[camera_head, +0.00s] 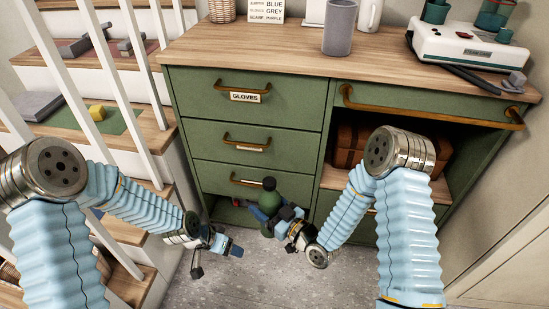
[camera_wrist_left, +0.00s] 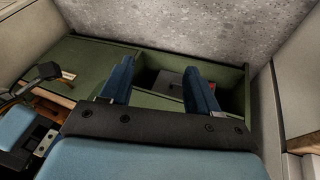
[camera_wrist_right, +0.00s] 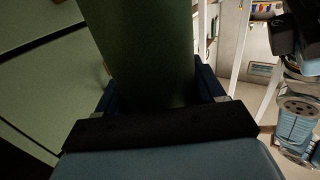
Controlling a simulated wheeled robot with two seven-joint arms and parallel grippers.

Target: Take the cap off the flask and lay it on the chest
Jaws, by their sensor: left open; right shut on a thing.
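The flask (camera_head: 266,198) is green with a rounded dark green top, which looks like its cap (camera_head: 269,183). It is held upright in front of the chest's lower drawers. My right gripper (camera_head: 264,213) is shut on the flask's body; the body fills the upper middle of the right wrist view (camera_wrist_right: 140,50), its top out of that frame. My left gripper (camera_head: 237,250) is open and empty, low and to the left of the flask; its two blue fingers show apart in the left wrist view (camera_wrist_left: 155,78). The chest (camera_head: 240,58) is green with a wooden top.
On the chest top stand a grey cup (camera_head: 339,40), a white jug (camera_head: 369,15), a sign (camera_head: 266,10) and a white device (camera_head: 470,45). The top's left middle is bare. A brown case (camera_head: 345,145) sits in the open shelf. Stairs with white balusters (camera_head: 88,70) rise at left.

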